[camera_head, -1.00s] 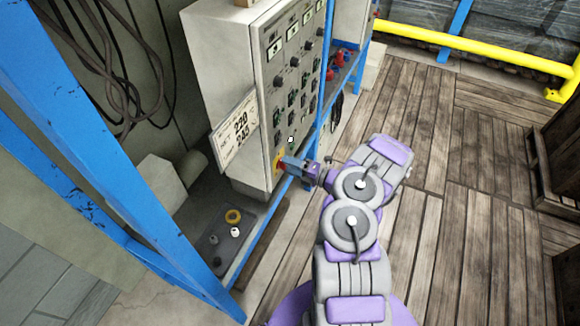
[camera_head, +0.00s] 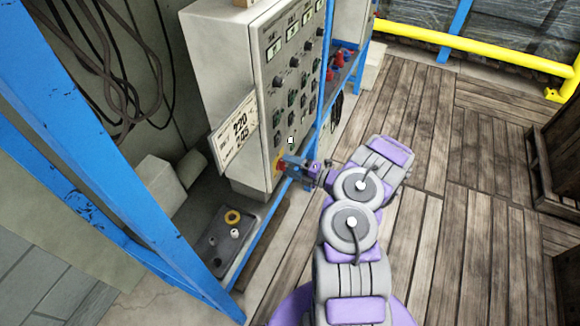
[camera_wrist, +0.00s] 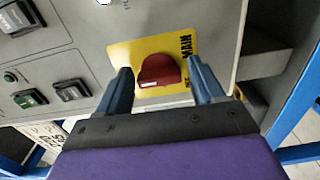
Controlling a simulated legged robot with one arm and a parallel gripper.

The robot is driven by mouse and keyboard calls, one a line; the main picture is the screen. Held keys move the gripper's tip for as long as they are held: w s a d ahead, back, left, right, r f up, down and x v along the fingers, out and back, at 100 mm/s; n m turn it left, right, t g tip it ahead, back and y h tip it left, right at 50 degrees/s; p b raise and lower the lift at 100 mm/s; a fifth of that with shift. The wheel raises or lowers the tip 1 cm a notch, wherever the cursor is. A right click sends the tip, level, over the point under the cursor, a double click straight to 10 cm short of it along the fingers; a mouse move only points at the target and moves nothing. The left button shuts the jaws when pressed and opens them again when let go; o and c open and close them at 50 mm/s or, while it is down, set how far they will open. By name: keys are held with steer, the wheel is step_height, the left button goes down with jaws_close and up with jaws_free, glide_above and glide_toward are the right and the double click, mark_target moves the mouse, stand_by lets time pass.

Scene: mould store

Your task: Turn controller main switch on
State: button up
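The controller (camera_head: 235,75) is a pale grey cabinet with a panel of knobs, switches and small displays, standing in a blue frame. Its main switch (camera_wrist: 158,71) is a red knob on a yellow plate (camera_wrist: 124,55) marked "MAIN", in the middle of the wrist view. In the head view the switch is mostly hidden by my gripper (camera_head: 284,165). In the wrist view my gripper (camera_wrist: 163,80) is open, with one blue finger on each side of the red knob. Gaps show between fingers and knob; I cannot tell their depth relative to it.
A paper sign with numbers (camera_head: 233,135) hangs at the cabinet's corner. Blue frame posts (camera_head: 85,135) stand at the left. A small pendant box (camera_head: 225,240) lies below. Dark switches (camera_wrist: 72,90) sit beside the yellow plate. The plank floor (camera_head: 455,200) at right is clear.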

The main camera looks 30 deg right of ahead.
steer(key=shift+o, duration=1)
steer(key=shift+s, duration=0.15)
steer(key=p+v, duration=0.4)
steer(key=v, duration=1.3)
steer(key=shift+d+f, duration=0.1)
steer(key=shift+d, duration=0.05)
